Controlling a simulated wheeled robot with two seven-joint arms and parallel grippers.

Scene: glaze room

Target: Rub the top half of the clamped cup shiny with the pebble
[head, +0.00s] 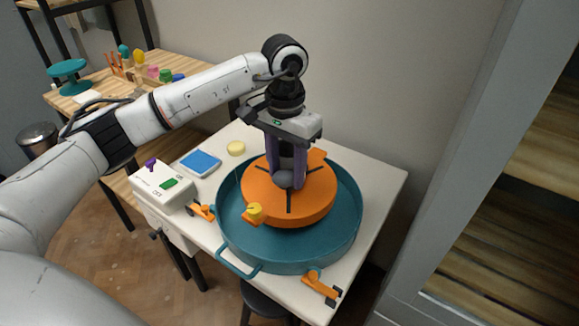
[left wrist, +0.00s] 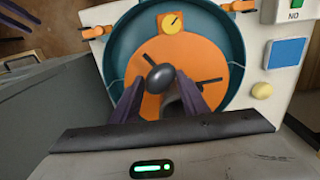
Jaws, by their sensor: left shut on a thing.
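My left gripper (head: 286,178) points straight down over the orange wheel disc (head: 318,205), its purple fingers shut on a dark grey, smooth, oval pebble (head: 283,180). In the left wrist view the pebble (left wrist: 160,78) sits between the fingertips (left wrist: 161,84), in front of the orange disc (left wrist: 205,65) with black slots. I cannot make out the clamped cup for certain; a greyish shape behind the fingers in the wrist view is mostly hidden. I cannot tell whether the pebble touches anything. My right gripper is in neither view.
A teal basin (head: 345,225) surrounds the disc. A yellow dial (head: 254,210) sits at the disc's edge. A white switch box (head: 160,190), blue pad (head: 200,162) and yellow round sponge (head: 236,148) lie left on the white table (head: 385,180). Shelving stands right.

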